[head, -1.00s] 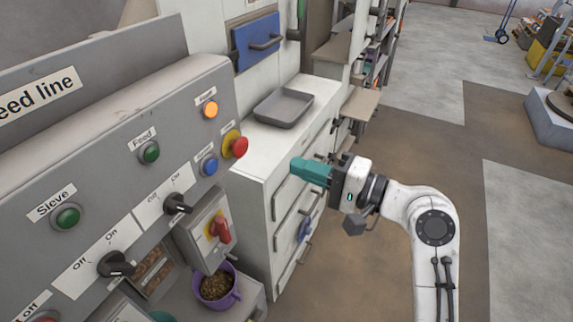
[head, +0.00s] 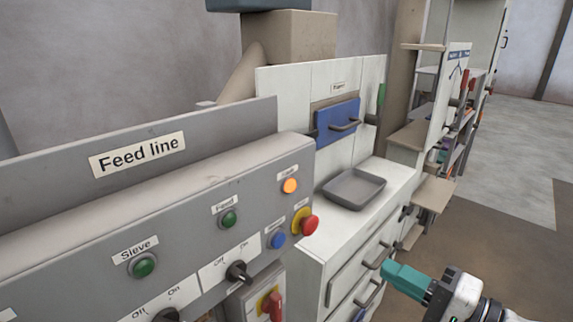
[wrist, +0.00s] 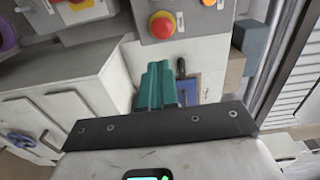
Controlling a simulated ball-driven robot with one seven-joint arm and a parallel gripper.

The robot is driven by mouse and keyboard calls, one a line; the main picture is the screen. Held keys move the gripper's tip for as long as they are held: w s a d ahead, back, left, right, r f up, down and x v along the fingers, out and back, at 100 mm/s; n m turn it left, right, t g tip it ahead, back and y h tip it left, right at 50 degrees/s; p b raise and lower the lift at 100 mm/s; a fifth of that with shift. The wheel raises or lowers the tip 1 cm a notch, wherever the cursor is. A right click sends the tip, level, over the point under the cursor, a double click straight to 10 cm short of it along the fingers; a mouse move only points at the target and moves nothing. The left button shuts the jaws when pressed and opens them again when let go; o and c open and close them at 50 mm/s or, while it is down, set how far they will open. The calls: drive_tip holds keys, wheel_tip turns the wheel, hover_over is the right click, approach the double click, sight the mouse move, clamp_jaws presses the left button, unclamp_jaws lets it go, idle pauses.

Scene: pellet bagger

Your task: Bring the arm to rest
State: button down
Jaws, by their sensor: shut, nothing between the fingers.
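My gripper (head: 408,281) shows at the lower right of the head view, with teal fingers pointing left toward the white drawer cabinet. The fingers are closed together with nothing between them. In the wrist view the shut teal fingers (wrist: 157,85) stand at the centre, in front of the white cabinet. My white arm runs out of the head view at the bottom right edge. The gripper appears apart from the cabinet's drawer handles, though the exact gap is hard to tell.
The grey Feed line panel (head: 140,215) fills the left, with a red stop button (head: 309,225), a lit orange lamp (head: 290,186) and black switches. A grey tray (head: 354,189) sits on the white cabinet (head: 395,185). Brown floor (head: 500,235) lies open at the right.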

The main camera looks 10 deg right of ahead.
drive_tip(key=s+a+f+n+g+h, duration=0.1)
drive_tip(key=s+f+n+g+h, duration=0.2)
drive_tip(key=f, duration=0.7)
drive_tip(key=s+f+n+g+h, duration=0.2)
drive_tip(key=s+f+g, duration=0.25)
drive_tip(key=f, duration=0.65)
drive_tip(key=s+d+f+n+g+h, duration=0.2)
drive_tip(key=s+f+g, duration=0.1)
drive_tip(key=s, duration=0.5)
drive_tip(key=s+d+f+n+g+h, duration=0.2)
drive_tip(key=s+f+n+g+h, duration=0.1)
drive_tip(key=s+f, duration=0.3)
drive_tip(key=s, duration=0.2)
drive_tip(key=shift+s+d+h, duration=0.15)
drive_tip(key=shift+s+h, duration=0.15)
